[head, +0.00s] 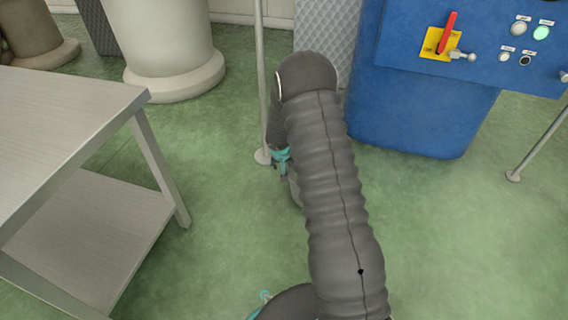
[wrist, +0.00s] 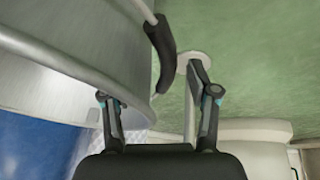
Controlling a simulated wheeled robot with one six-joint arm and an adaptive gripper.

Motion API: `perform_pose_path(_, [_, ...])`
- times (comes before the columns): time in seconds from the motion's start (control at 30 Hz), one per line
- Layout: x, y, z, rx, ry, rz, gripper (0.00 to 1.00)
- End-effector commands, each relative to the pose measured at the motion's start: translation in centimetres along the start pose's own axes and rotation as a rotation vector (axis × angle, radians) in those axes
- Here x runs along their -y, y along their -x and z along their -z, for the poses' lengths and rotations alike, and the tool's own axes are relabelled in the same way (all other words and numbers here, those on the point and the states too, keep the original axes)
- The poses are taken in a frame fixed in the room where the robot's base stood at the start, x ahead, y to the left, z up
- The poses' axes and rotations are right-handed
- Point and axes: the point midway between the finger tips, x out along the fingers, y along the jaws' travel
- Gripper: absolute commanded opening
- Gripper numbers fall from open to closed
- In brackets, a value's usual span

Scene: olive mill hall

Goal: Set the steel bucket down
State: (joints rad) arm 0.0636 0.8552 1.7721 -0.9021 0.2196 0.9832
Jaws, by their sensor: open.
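The steel bucket (wrist: 60,60) fills the upper left of the wrist view, its curved metal wall and rim close to my gripper. Its wire handle carries a dark grip (wrist: 161,52), which hangs just beyond the gap between my fingertips. My gripper (wrist: 157,95) is open, with its two fingers spread apart and nothing between them that I can see held. The left finger overlaps the bucket's edge in the picture; I cannot tell whether they touch. Whether the bucket rests on the floor cannot be seen.
A metal table (head: 70,92) with a lower shelf (head: 95,235) stands at left. A thin post (head: 262,75) rises by my arm. A blue control cabinet (head: 425,105) stands at upper right, a pale column (head: 165,45) at the back. The green floor (head: 460,240) is clear at lower right.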

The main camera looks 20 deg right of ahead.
Motion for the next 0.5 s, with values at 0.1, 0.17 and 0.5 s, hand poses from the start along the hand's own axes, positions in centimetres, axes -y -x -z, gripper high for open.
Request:
perform_pose_path(0.1, [0.0,0.5,0.2,0.0,-0.001,0.0,0.6])
perform_pose_path(0.17, [0.0,1.0,0.2,-0.001,0.0,0.0,0.6])
perform_pose_path(0.5, [0.0,7.5,0.3,-0.003,0.0,0.0,0.6])
